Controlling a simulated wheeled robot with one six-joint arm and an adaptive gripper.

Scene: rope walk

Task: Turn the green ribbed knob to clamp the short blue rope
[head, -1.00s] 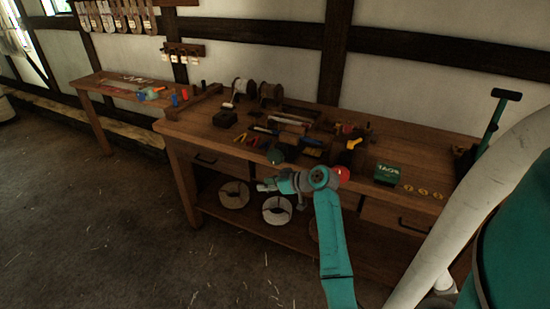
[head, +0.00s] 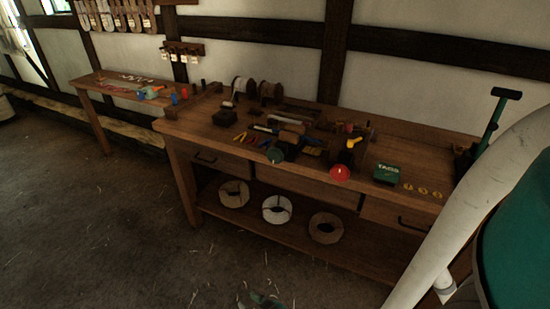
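A round green knob (head: 275,156) sits at the front edge of the long workbench (head: 205,137), left of a round red knob (head: 339,173). Its ribs are too small to make out. A small dark clamp-like block stands just behind the green knob. Small blue pieces lie behind it on the bench, but I cannot tell which is the short blue rope or whether it is in the clamp. Only a bit of my arm shows at the bottom edge, low and well in front of the bench. My gripper's fingers are not visible, and nothing of mine touches the green knob.
Tools, two spools (head: 243,88) and a green box (head: 387,172) with yellow discs crowd the bench top. Several pale rope coils (head: 277,209) lie on the lower shelf. A smaller table (head: 108,90) stands at left. The floor in front is open.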

